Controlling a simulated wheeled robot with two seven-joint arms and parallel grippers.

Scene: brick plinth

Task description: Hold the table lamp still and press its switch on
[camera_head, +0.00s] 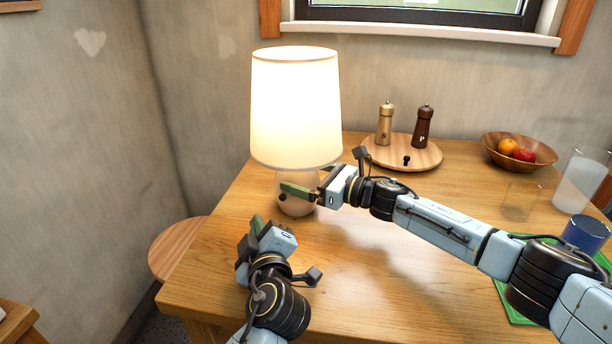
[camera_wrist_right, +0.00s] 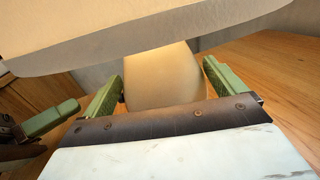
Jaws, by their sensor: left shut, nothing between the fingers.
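The table lamp has a cream shade (camera_head: 296,105) that glows brightly, so it is lit. Its rounded base (camera_head: 297,205) stands upright on the table and also shows in the right wrist view (camera_wrist_right: 165,80). A small dark knob, apparently the switch (camera_head: 282,198), is on the base's left side. My right gripper (camera_head: 303,184) has its green fingers on both sides of the base, close against it; the far finger is partly hidden in the head view. My left gripper (camera_head: 257,226) is shut and empty, in front and left of the base, apart from it.
A round board (camera_head: 425,157) with two mills stands behind my right arm. A fruit bowl (camera_head: 519,152), clear glass (camera_head: 522,200), pitcher (camera_head: 580,180) and blue-topped item (camera_head: 585,232) are at the right. A stool (camera_head: 172,250) is beyond the table's left edge. The table's front middle is clear.

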